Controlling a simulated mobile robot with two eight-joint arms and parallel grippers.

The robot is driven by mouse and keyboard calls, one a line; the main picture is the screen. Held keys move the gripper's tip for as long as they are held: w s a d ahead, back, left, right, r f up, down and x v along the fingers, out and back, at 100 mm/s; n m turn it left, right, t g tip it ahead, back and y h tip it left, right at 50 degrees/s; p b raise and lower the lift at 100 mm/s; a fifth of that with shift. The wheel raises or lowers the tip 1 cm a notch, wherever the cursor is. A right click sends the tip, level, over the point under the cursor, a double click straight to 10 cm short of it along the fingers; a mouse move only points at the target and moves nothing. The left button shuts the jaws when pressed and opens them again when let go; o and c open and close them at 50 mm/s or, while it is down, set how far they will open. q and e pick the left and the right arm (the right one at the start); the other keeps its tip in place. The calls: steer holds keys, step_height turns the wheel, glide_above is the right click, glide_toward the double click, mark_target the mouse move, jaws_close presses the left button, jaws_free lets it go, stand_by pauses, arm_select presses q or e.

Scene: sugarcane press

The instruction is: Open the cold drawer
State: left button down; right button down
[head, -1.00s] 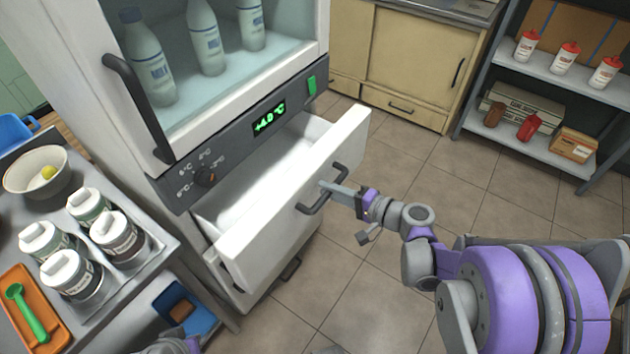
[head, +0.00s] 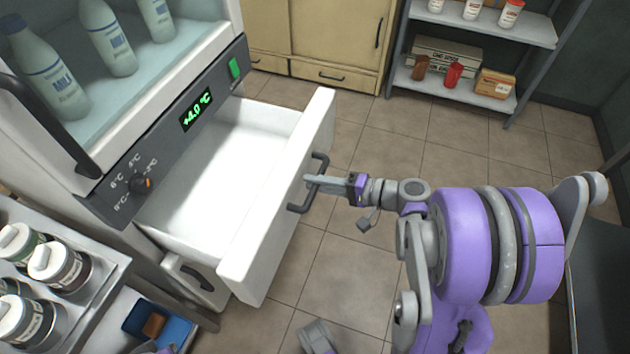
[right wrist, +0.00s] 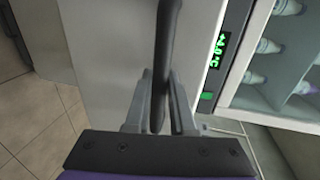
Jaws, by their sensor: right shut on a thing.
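The cold drawer (head: 279,205) is pulled well out of the white fridge, below the dark panel (head: 163,136) with the green +4.0 °C display. Its inside looks white and empty. My right gripper (head: 314,181) is shut on the drawer's black handle (head: 322,165). In the right wrist view the handle (right wrist: 168,35) runs between the two fingers (right wrist: 160,108), in front of the drawer's white face.
Milk bottles (head: 106,40) stand behind the glass door above. A steel cart with lidded jars (head: 57,266) is at the lower left. A second drawer (head: 187,278) with a black handle is below. A shelf (head: 478,93) stands at the back; the floor right of the drawer is clear.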

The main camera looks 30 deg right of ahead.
steer(key=c, duration=0.8)
jaws_free()
steer(key=shift+o, duration=0.2)
steer(key=shift+d, duration=0.1)
steer(key=p+v, duration=0.1)
steer(key=v, duration=0.9)
steer(key=shift+s, duration=0.3)
steer(key=shift+d, duration=0.2)
